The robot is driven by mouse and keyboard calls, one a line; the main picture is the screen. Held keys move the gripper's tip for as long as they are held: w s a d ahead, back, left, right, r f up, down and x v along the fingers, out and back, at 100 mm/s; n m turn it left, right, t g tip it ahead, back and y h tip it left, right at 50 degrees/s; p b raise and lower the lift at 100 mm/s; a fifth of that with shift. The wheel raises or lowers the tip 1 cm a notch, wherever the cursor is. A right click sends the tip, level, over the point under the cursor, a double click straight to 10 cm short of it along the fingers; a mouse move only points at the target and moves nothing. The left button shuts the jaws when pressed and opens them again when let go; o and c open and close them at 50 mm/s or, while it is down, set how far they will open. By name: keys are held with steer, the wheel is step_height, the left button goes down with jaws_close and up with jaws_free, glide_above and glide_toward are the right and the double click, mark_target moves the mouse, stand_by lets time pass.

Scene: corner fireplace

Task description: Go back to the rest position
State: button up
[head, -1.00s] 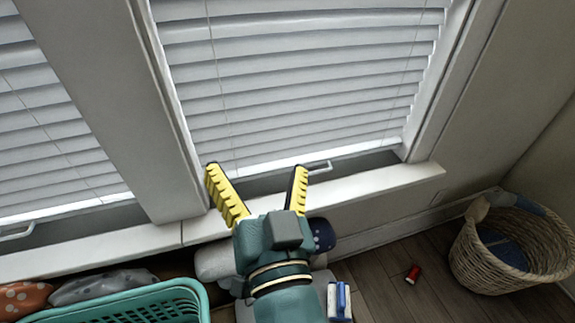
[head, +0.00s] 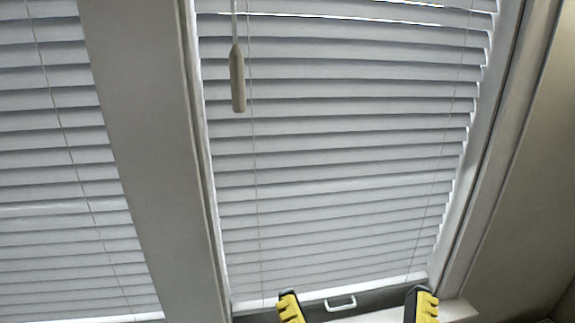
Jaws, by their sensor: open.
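The rest of the gripper and my arm are below the frame and hidden.
A window with closed white blinds (head: 340,160) fills the middle, with a hanging blind wand (head: 237,78). A second blind (head: 60,170) is at left, beyond a wide post (head: 150,150). Part of the sill (head: 455,311) shows at bottom right. A bare wall (head: 530,200) is at right. The floor is out of view.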

step_height(320, 180, up, 36)
steer(key=p, duration=3.2)
